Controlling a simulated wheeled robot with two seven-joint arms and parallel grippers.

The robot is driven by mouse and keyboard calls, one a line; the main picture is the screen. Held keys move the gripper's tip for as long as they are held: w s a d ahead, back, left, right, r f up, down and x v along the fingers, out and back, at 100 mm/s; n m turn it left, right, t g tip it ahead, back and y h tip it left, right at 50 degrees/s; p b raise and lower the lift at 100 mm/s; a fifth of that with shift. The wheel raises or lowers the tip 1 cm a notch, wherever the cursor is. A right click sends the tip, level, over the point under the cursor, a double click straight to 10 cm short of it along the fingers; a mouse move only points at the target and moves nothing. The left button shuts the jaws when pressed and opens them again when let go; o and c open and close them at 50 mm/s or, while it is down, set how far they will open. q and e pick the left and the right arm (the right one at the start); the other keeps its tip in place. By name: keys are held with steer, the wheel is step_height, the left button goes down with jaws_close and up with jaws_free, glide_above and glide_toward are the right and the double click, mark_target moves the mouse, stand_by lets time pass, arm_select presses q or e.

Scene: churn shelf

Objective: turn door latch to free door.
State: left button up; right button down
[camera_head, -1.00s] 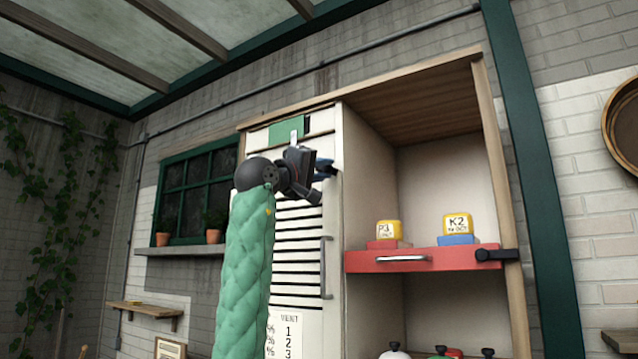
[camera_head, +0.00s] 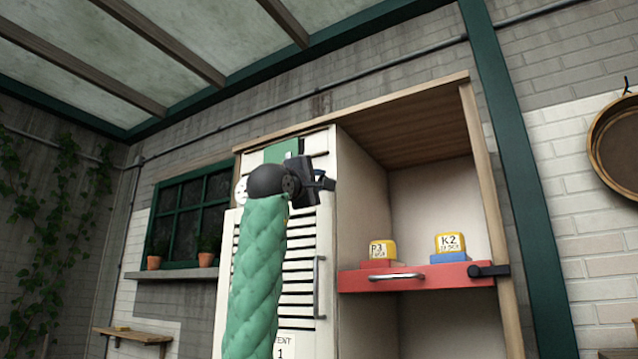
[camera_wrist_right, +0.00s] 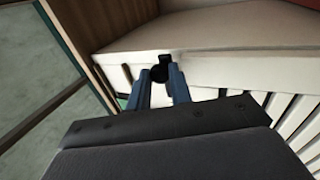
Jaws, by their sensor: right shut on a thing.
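The white slatted door (camera_head: 302,262) fills the left part of the tall wooden-framed cabinet and looks closed. It has a grey vertical handle (camera_head: 318,288). My right gripper (camera_head: 326,184) is at the door's upper right edge, and its green-sleeved arm covers much of the door. In the right wrist view its two blue fingers (camera_wrist_right: 159,88) are closed around a small black latch (camera_wrist_right: 161,72) on the white cabinet edge. My left gripper is not in view.
Right of the door is an open bay with a red shelf (camera_head: 440,277). A window (camera_head: 190,215) with potted plants is left.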

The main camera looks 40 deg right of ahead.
steer(key=c, duration=1.3)
jaws_free()
steer(key=shift+s+a+f, duration=0.15)
steer(key=shift+a+f, duration=0.15)
steer(key=shift+a, duration=0.15)
arm_select(q)
steer(key=b, duration=0.1)
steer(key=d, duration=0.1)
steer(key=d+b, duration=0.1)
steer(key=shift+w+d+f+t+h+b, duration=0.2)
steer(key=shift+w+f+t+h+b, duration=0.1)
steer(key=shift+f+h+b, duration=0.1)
arm_select(e)
steer(key=v, duration=0.6)
steer(key=shift+a, duration=0.35)
steer(key=shift+s+f, duration=0.1)
